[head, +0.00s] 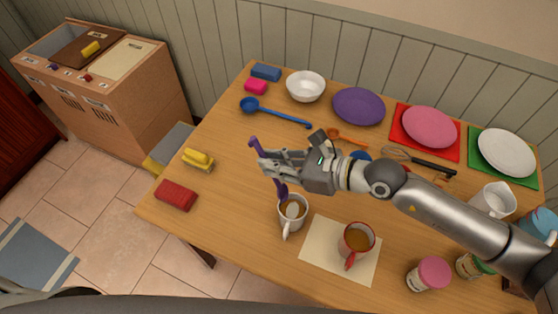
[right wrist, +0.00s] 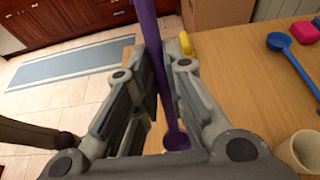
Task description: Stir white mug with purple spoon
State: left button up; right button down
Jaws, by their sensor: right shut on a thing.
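The white mug (head: 301,222) stands upright on the table near its front edge, with brown liquid and a pale patch inside. Part of it shows at the lower right of the right wrist view (right wrist: 302,153). My right gripper (head: 266,168) is shut on the purple spoon (head: 281,189), just behind and left of the mug. The spoon is close to upright, its handle rising above the fingers and its bowl low. In the right wrist view the spoon's bowl (right wrist: 177,141) is apart from the mug. My left gripper is not in view.
A red mug (head: 356,241) stands on a pale mat (head: 318,258) to the right. A yellow item (head: 198,159) and a red block (head: 176,195) lie left. A blue ladle (head: 280,114), bowl (head: 306,86) and plates lie behind. Jars (head: 429,274) stand at front right.

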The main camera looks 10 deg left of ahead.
aim_at(281, 186)
jog(key=shift+w+a+f+b, duration=0.1)
jog(key=shift+a+f+b, duration=0.3)
jog(key=shift+f, duration=0.35)
jog(key=shift+d+f+b, duration=0.25)
jog(key=shift+f+b, duration=0.25)
jog(key=shift+f, duration=0.05)
jog(key=shift+d+f+b, duration=0.25)
jog(key=shift+f+b, duration=0.25)
jog(key=shift+s+d+f+b, duration=0.15)
jog(key=shift+d+f+b, duration=0.15)
jog(key=shift+f+b, duration=0.5)
jog(key=shift+s+d+f+b, duration=0.1)
jog(key=shift+d+f+b, duration=0.15)
jog(key=shift+f+b, duration=0.55)
jog(key=shift+s+d+f+b, duration=0.15)
jog(key=shift+d+f+b, duration=0.15)
jog(key=shift+f+b, duration=0.5)
jog(key=shift+r, duration=0.1)
